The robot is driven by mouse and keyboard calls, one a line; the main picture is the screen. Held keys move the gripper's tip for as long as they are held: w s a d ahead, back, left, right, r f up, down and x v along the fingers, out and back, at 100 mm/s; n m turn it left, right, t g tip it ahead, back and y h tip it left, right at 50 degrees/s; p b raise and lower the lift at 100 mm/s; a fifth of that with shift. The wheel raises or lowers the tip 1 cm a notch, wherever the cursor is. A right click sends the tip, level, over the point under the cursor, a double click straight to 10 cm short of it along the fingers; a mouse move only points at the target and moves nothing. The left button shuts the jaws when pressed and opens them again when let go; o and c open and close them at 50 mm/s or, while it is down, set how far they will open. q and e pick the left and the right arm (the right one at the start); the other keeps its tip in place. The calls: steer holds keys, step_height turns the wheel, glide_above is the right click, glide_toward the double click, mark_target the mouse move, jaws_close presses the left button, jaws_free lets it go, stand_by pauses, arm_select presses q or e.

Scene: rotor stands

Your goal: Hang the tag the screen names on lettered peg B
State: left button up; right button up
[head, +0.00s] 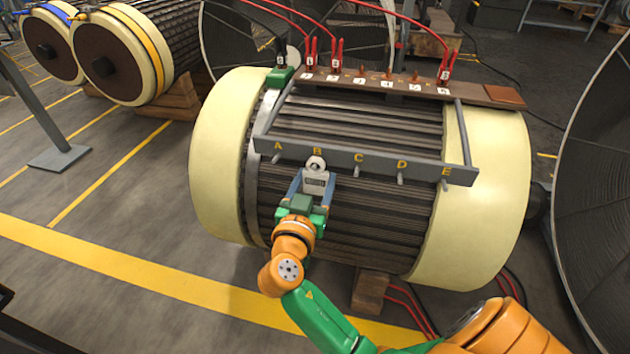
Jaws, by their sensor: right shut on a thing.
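A grey bar (258,143) with yellow letters A to E runs across the front of the large rotor, with a short peg under each letter. My right gripper (315,190) is shut on a small grey tag (316,182). The tag's ring (316,163) is at the top, right below the letter B (317,151), and covers the spot where peg B is. I cannot tell whether the ring is around the peg or only in front of it. My left gripper is not in view. No screen is in view.
The cream-ended rotor (487,190) rests on wooden blocks (369,291). A brown terminal board (440,90) with red clips and cables lies along its top. Pegs C (356,172), D (400,179) and E (445,186) look bare. Open floor lies at the left.

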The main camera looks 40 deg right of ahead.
stand_by(0.3)
steer(key=o, duration=1.1)
steer(key=shift+f, duration=0.1)
steer(key=shift+c, duration=0.2)
